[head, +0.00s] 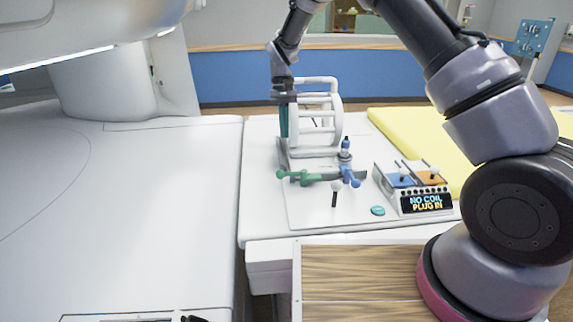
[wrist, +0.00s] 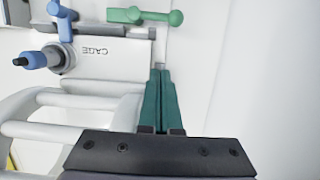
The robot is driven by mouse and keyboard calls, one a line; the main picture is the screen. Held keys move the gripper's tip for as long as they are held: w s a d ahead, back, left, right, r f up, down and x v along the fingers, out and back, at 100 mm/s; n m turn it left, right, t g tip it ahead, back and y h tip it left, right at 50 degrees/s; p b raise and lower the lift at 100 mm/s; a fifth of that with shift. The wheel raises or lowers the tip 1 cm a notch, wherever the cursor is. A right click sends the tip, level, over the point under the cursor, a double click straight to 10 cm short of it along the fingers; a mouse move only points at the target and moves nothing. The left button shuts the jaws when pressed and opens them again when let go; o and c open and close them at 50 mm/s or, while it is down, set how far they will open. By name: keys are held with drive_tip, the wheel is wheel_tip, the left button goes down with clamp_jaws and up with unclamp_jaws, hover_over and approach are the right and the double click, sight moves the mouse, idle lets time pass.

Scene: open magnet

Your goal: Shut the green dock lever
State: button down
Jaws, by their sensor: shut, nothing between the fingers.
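The green dock lever (head: 298,176) lies at the front left of the white dock on the bed, its green knob toward the left. It shows at the top of the wrist view (wrist: 146,16), beyond my fingertips. My gripper (head: 284,134) points down behind the lever, beside the white cage coil (head: 318,108). In the wrist view its teal fingers (wrist: 160,72) are together with nothing between them, apart from the lever. A blue lever (head: 350,177) sits to the right of the green one. The lower fingertips are partly hard to make out in the head view.
A blue plug (head: 346,148) stands by the coil. A panel reading "NO COIL PLUG IN" (head: 427,202) has blue and orange sockets at right. The bed's front left is clear.

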drive_tip(key=x, duration=1)
drive_tip(key=shift+s+f, duration=0.1)
drive_tip(key=s, duration=0.1)
drive_tip(key=s+r, duration=0.1)
drive_tip(key=s, duration=0.1)
drive_tip(key=shift+s+d, duration=0.1)
drive_tip(key=shift+d, duration=0.15)
drive_tip(key=shift+s, duration=0.3)
